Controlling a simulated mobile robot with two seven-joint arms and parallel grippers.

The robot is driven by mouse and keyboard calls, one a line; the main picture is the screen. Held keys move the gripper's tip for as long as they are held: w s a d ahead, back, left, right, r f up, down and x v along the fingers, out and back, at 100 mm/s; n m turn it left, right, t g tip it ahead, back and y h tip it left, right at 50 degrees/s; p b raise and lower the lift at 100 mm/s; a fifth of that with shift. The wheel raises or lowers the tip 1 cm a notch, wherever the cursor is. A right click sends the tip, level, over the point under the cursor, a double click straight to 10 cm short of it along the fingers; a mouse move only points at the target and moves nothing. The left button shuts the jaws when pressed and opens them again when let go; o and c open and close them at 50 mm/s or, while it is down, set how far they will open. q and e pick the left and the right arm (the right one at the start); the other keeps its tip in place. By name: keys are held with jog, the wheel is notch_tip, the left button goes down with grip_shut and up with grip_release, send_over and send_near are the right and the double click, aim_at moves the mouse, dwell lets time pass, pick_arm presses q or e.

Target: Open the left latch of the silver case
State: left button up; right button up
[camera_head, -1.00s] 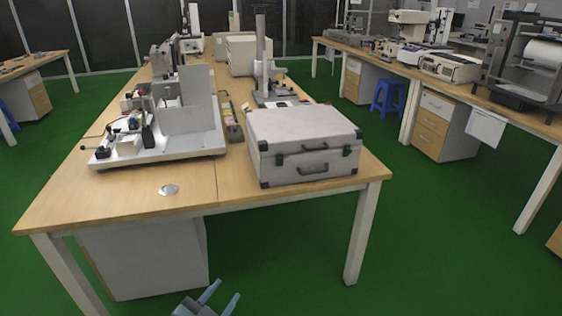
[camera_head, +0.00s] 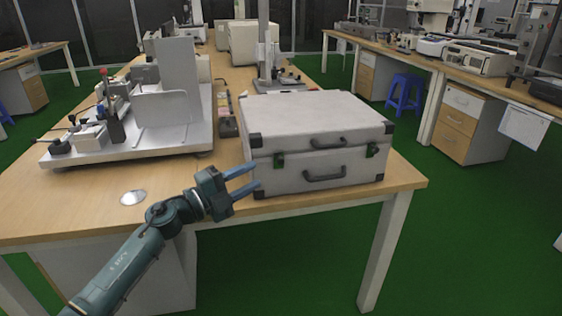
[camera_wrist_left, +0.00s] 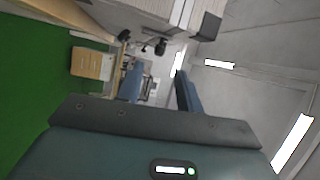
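The silver case (camera_head: 330,168) lies shut on the front right of the wooden table, with black corners and a dark handle on its front. Its left latch (camera_head: 279,160) is a small dark green piece on the front face near the left corner. The right latch (camera_head: 372,150) is at the other end. My left gripper (camera_head: 250,180) is open and empty, its two blue fingers pointing right at the case's front left corner. I cannot tell whether they touch it. Both fingers also show apart in the left wrist view (camera_wrist_left: 159,88). My right gripper is not in view.
The wooden table (camera_head: 165,205) has a clear front left part with a round metal disc (camera_head: 133,197). A white instrument (camera_head: 140,120) stands behind it. A column stand (camera_head: 270,70) rises behind the case. Green floor lies open to the right.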

aim_at(281, 164)
pick_arm(q)
jog(key=b+x, duration=0.1)
jog(key=x, duration=0.8)
jog(key=shift+w+d, duration=0.2)
jog(key=shift+c, duration=0.3)
grip_shut()
